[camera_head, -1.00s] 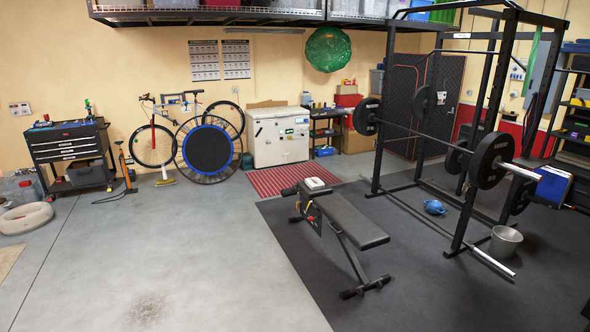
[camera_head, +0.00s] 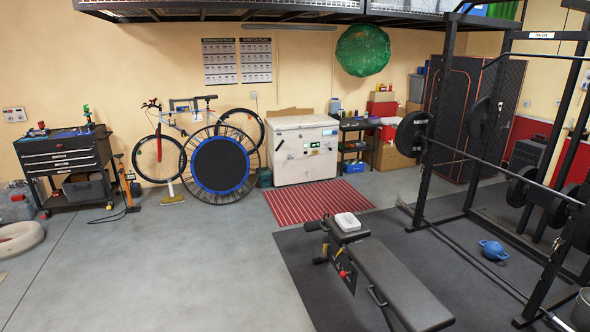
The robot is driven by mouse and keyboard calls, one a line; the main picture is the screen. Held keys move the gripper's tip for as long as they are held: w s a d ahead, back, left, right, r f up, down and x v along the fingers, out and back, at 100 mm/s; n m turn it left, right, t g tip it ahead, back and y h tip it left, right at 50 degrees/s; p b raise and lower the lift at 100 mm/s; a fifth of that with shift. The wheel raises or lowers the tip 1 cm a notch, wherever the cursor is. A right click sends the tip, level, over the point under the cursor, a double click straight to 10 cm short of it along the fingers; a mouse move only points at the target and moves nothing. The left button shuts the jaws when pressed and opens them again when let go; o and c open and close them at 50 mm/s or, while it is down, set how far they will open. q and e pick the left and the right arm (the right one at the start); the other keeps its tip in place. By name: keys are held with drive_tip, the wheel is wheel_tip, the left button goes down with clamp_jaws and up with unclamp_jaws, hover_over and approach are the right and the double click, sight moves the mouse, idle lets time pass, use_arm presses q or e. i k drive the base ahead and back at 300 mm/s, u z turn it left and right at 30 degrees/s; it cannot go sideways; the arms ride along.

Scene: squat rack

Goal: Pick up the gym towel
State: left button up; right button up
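A small white folded item, which looks like the gym towel (camera_head: 347,222), lies on the head end of the black weight bench (camera_head: 397,285). The bench stands on the black floor mat (camera_head: 296,249) at the lower right. Neither of my grippers shows in the head view, so nothing is seen held.
A squat rack (camera_head: 428,140) with a loaded barbell stands right of the bench. A blue kettlebell (camera_head: 493,250) sits on the floor inside it. A red striped mat (camera_head: 316,201) lies beyond the bench, before a white chest (camera_head: 304,150). The grey floor (camera_head: 180,270) left of the bench is open.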

sight(347, 221)
drive_tip(key=z, duration=0.05)
drive_tip(key=i, duration=3.85)
drive_tip(key=z, duration=0.15)
